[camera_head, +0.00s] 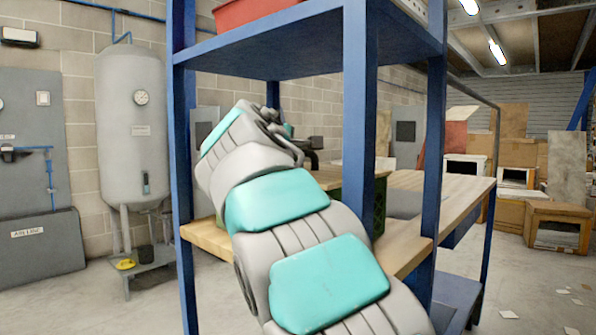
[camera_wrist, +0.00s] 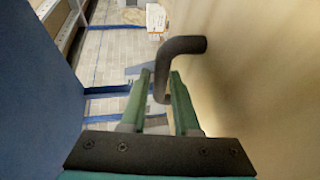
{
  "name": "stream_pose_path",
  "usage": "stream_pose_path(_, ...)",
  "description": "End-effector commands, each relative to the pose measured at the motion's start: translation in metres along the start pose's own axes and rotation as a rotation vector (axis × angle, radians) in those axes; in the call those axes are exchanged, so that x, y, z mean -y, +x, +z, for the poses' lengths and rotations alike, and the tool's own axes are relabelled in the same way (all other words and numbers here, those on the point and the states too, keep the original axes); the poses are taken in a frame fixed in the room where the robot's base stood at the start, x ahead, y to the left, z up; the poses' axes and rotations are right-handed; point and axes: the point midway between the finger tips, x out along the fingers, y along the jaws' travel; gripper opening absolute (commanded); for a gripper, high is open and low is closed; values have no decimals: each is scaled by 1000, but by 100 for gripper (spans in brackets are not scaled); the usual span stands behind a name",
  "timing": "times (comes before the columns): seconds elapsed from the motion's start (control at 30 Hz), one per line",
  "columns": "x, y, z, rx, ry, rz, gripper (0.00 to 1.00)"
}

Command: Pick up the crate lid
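The crate lid (camera_wrist: 255,80) appears as a broad tan surface on the right of the wrist view. In the head view a tan edge of the lid (camera_head: 333,178) shows above a dark green crate (camera_head: 380,205), largely hidden by my arm. A dark bent handle (camera_wrist: 183,45) stands out from the lid. My gripper (camera_wrist: 160,80) has its two green fingers apart, one on each side of the handle's end. Narrow gaps seem to show beside the handle; contact is not clear. In the head view my gripper is mostly hidden behind the wrist.
The crate stands on a wooden shelf (camera_head: 405,240) of a blue rack. A blue upper shelf (camera_head: 300,45) carries a red bin (camera_head: 250,10). Blue posts (camera_head: 357,100) stand close to my arm. A wooden bench (camera_head: 455,195) extends to the right.

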Motion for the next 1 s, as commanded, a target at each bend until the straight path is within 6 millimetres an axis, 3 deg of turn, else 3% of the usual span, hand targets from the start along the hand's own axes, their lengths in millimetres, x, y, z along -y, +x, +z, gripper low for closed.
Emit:
stream_pose_path(0.33,3,41,-5,1,-1,-3,30)
stream_pose_path(0.6,2,45,-4,1,0,-1,30)
stream_pose_path(0.87,2,45,-4,1,0,-2,2)
stream_pose_path(1.0,2,45,-4,1,0,-2,0)
